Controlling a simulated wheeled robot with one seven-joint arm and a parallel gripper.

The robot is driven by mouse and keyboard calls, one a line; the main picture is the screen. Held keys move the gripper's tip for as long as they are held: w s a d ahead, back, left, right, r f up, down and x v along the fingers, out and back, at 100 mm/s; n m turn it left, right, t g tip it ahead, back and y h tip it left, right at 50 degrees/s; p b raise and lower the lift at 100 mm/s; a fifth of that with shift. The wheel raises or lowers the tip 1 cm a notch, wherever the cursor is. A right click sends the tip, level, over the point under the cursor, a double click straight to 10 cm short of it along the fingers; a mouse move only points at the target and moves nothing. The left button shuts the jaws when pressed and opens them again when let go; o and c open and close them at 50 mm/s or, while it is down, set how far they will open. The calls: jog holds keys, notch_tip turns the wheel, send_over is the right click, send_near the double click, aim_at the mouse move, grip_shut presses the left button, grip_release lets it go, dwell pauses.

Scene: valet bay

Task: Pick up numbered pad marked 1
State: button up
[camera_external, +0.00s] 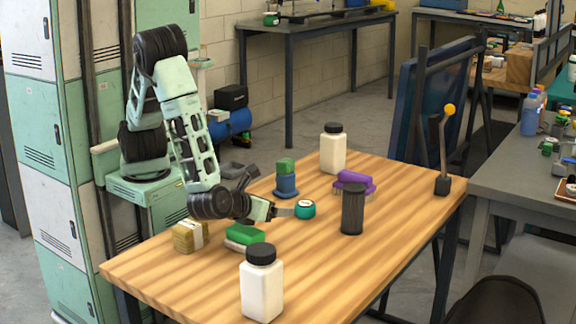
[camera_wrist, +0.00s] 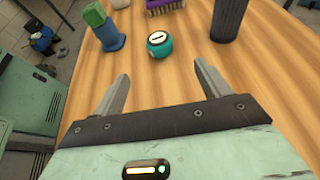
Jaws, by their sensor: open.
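A small round teal pad (camera_external: 305,209) with a pale top lies on the wooden table (camera_external: 215,285). In the wrist view the pad (camera_wrist: 158,46) shows a short dark stroke on its white top, consistent with a 1. My gripper (camera_external: 284,211) is low over the table, just left of the pad in the external view. In the wrist view my gripper (camera_wrist: 164,75) has its two fingers spread and nothing between them. The pad sits ahead of the fingertips, roughly centred and apart from them.
A blue-and-green stamp-like piece (camera_external: 286,186) and a purple brush (camera_external: 353,182) stand behind the pad. A dark ribbed cylinder (camera_external: 352,212) is to its right. White bottles (camera_external: 261,285) (camera_external: 333,150), a green-topped block (camera_external: 245,235) and a wrapped stack (camera_external: 188,237) are around. A yellow-knobbed lever (camera_external: 444,150) is at the right.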

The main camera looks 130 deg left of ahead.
aim_at(300, 207)
jog(key=b+x, duration=0.2)
jog(key=x, duration=1.2)
jog(key=shift+s+a+f, duration=0.1)
jog(key=shift+a+f, duration=0.05)
jog(key=shift+a, duration=0.2)
jog(key=c, duration=1.1)
